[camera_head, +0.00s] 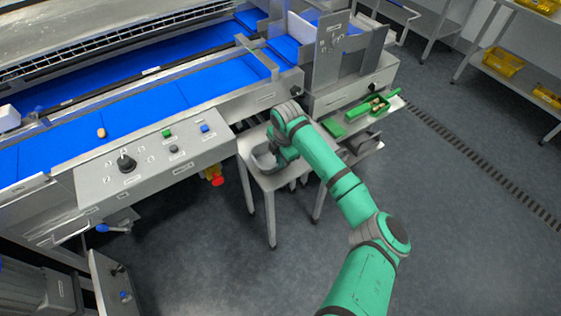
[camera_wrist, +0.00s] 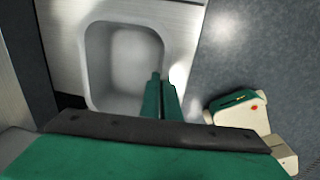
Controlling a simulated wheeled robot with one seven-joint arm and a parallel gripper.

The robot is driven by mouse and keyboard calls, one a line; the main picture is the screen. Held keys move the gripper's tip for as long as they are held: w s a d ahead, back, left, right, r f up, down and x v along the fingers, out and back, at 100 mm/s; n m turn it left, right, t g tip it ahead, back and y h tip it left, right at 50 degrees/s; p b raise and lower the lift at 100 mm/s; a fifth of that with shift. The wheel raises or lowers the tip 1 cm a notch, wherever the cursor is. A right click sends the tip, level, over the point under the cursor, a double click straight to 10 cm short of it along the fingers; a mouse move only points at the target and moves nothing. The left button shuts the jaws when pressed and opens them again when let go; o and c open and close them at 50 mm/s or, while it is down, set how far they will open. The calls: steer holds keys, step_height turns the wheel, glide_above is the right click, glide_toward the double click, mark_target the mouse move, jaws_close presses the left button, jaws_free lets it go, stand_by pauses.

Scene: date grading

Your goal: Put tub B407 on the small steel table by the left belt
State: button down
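A grey open tub (camera_head: 262,160) stands on the small steel table (camera_head: 244,150) beside the left belt's control panel. Its label does not show, so I cannot read B407. In the wrist view the tub (camera_wrist: 122,58) looks empty and upright, resting on or just above the steel top (camera_wrist: 60,40). My gripper (camera_head: 277,152) is low over the table, at the tub's right side. In the wrist view its green fingers (camera_wrist: 161,80) are close together, with the tub's right wall running between them. The tub's lower right corner is hidden behind the fingers.
The control panel (camera_head: 150,165), with a red stop button (camera_head: 217,181), is left of the table. Blue belts (camera_head: 170,95) run behind. A stand with a green tray (camera_head: 372,108) is to the right. Floor in front (camera_head: 220,260) is clear; shelves with yellow crates (camera_head: 502,62) stand far right.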

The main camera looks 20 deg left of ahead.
steer(key=c, duration=2)
jaws_free()
steer(key=r, duration=0.8)
steer(key=s+d+r, duration=0.1)
steer(key=r, duration=0.3)
steer(key=shift+d, duration=0.1)
